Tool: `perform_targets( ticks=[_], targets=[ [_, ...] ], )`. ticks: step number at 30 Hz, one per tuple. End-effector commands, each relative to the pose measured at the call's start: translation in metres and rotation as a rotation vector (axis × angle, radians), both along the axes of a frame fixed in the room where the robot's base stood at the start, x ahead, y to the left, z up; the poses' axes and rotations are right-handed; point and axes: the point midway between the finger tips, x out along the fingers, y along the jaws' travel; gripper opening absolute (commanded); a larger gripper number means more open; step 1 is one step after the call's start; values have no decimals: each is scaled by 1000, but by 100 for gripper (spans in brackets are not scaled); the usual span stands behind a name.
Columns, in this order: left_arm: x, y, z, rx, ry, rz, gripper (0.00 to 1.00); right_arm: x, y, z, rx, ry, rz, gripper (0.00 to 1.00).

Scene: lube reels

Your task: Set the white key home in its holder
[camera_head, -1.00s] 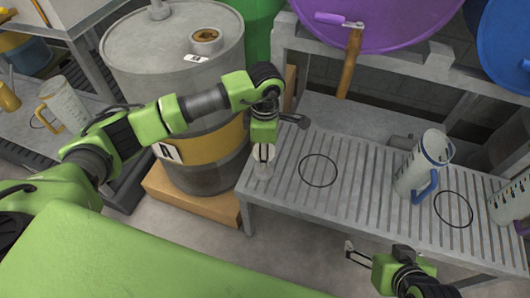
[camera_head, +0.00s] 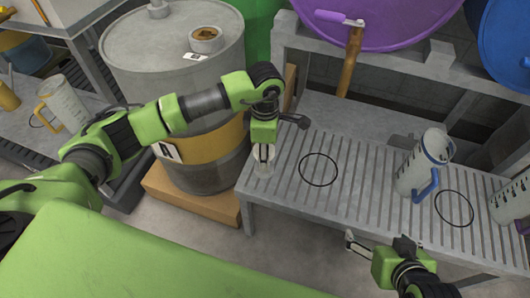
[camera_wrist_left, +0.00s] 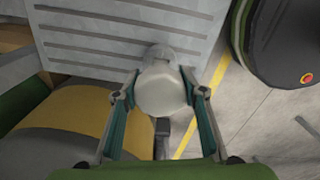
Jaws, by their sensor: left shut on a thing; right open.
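My left gripper (camera_head: 264,153) points down at the left end of the slatted bench (camera_head: 345,205). In the left wrist view its two fingers (camera_wrist_left: 160,110) are shut on a pale, rounded piece, which I take for the white key (camera_wrist_left: 163,90). My right gripper (camera_head: 378,241) is open and empty in front of the bench.
A clear jug with a blue handle (camera_head: 413,175) stands on the bench, between two black rings (camera_head: 318,169) (camera_head: 454,208). A grey drum (camera_head: 165,50) stands behind my left arm. A purple reel (camera_head: 395,20) hangs above. The bench slats around the left ring are clear.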

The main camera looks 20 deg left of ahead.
Motion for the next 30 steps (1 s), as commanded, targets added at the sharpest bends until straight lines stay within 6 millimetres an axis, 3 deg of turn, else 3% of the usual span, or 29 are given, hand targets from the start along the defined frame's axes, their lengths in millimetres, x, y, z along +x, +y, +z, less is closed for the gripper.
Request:
perform_targets(
  ticks=[15,16,18,30],
  targets=[
    [0,0,-1,0,0,0,15,5,2,3,4,-22,2,86],
    [0,0,-1,0,0,0,46,5,2,3,4,-21,2,86],
    [0,0,-2,0,0,0,58,5,2,3,4,-21,2,86],
    [0,0,4,0,-1,0,58,5,1,3,6,-18,-1,86]
  ],
)
